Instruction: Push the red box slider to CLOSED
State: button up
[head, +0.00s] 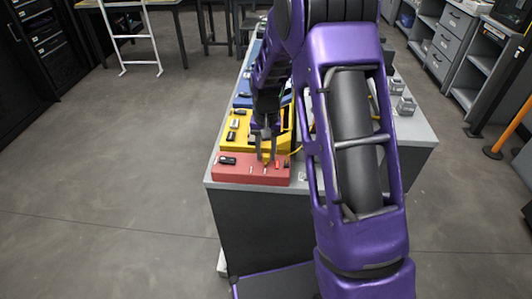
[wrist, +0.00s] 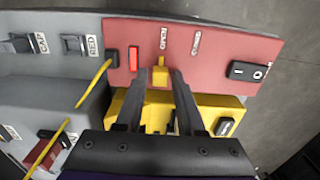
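The red box (wrist: 225,62) lies at the top of the wrist view, and it is at the near end of the bench in the head view (head: 235,176). A small yellow knob (wrist: 160,76), which looks like its slider, stands on the box near two white labels that are too blurred to read. A red lit-looking strip (wrist: 134,60) is left of the knob. My gripper (wrist: 158,73) is open, with one finger on each side of the knob and small gaps showing. In the head view my gripper (head: 266,158) is low over the red box.
A yellow box (wrist: 204,106) adjoins the red box, with a blue box (head: 243,90) farther back. A black switch (wrist: 247,70) is on the red box. A yellow cable (wrist: 95,84) runs from the red box across the grey bench top (head: 414,132).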

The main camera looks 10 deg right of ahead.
grip_shut()
dwell(1.5)
